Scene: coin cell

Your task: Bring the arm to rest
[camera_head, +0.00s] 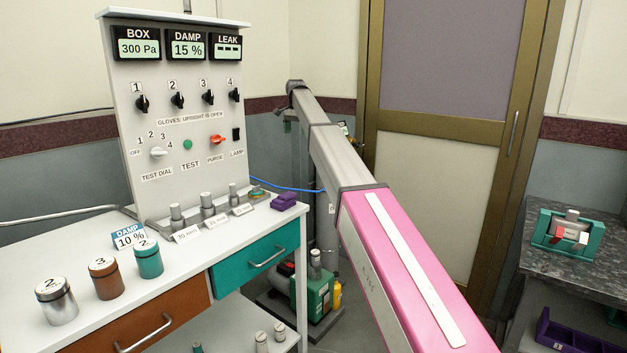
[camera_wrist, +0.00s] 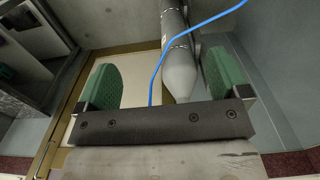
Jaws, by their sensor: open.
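My arm (camera_head: 405,270) reaches from the lower right of the head view toward the back wall, pink near me and grey farther out, and bends down at its far end. My gripper (camera_wrist: 163,68) is open in the wrist view, with two green finger pads wide apart and nothing held. A grey cylinder-like body (camera_wrist: 180,70) and a blue hose (camera_wrist: 190,35) show beyond the fingers. I cannot tell whether they touch the gripper. In the head view the gripper is mostly hidden behind the arm.
A white bench (camera_head: 60,245) with a control panel (camera_head: 185,120) stands left, holding a silver jar (camera_head: 57,302), a copper jar (camera_head: 107,280) and a teal jar (camera_head: 148,260). A green pump-like unit (camera_head: 318,292) is on the floor. A dark counter (camera_head: 545,262) stands right, a door (camera_head: 440,130) behind.

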